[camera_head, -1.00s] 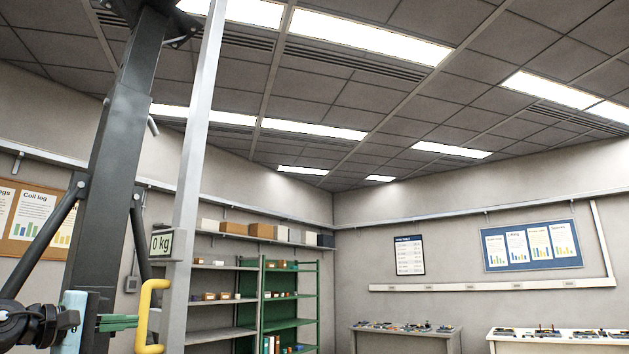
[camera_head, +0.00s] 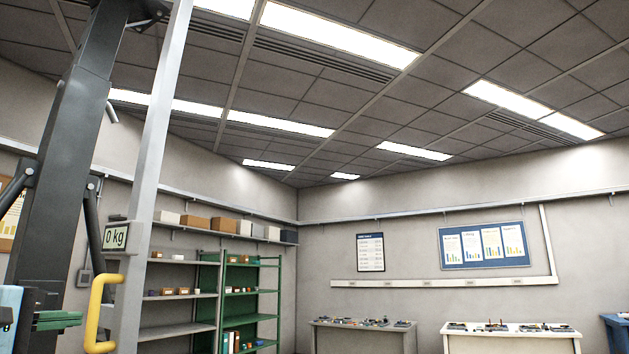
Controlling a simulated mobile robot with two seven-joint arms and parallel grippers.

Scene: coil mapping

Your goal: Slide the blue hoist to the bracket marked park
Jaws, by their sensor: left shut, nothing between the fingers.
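My left gripper (camera_head: 72,319), with green fingers and a light blue body, is at the lower left. Its fingers are shut and empty, and their tips end just left of a yellow handle (camera_head: 95,318). Whether they touch it I cannot tell. I see no blue hoist that I can make out and no bracket marked park. My right gripper is not in view.
A dark grey column (camera_head: 62,180) with braces stands at the left. Grey and green shelves (camera_head: 250,293) stand behind. Two workbenches (camera_head: 512,340) with small parts line the back right, with a blue bin (camera_head: 615,325) at the right edge.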

